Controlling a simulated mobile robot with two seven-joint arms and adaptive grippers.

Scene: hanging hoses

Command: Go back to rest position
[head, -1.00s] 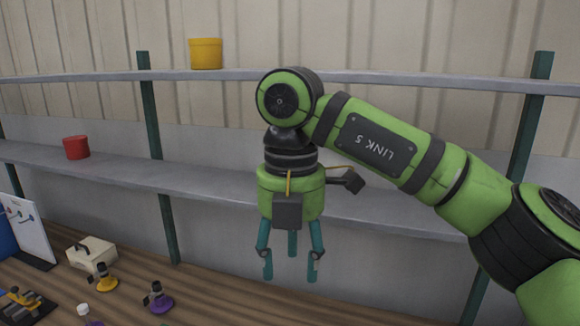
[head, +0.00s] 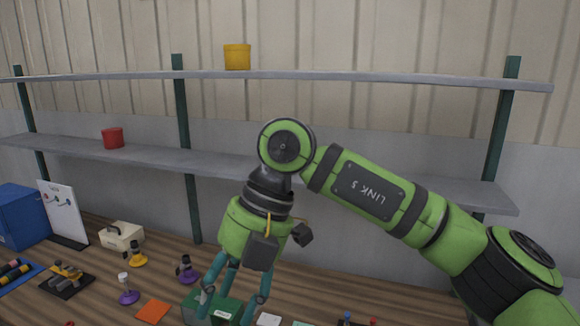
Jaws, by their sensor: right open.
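My right gripper (head: 235,296) hangs from the green arm that comes in from the right. Its teal fingers are spread open and point down, tilted a little to the left. They are in front of a green box (head: 197,305) on the wooden table. I see nothing held between the fingers, and I cannot tell how far they are from the box. My left gripper is not in the picture.
The wooden table (head: 92,290) holds a blue box (head: 20,216), a white board (head: 62,212), a cream box (head: 121,236), purple and yellow stands and an orange square (head: 154,311).

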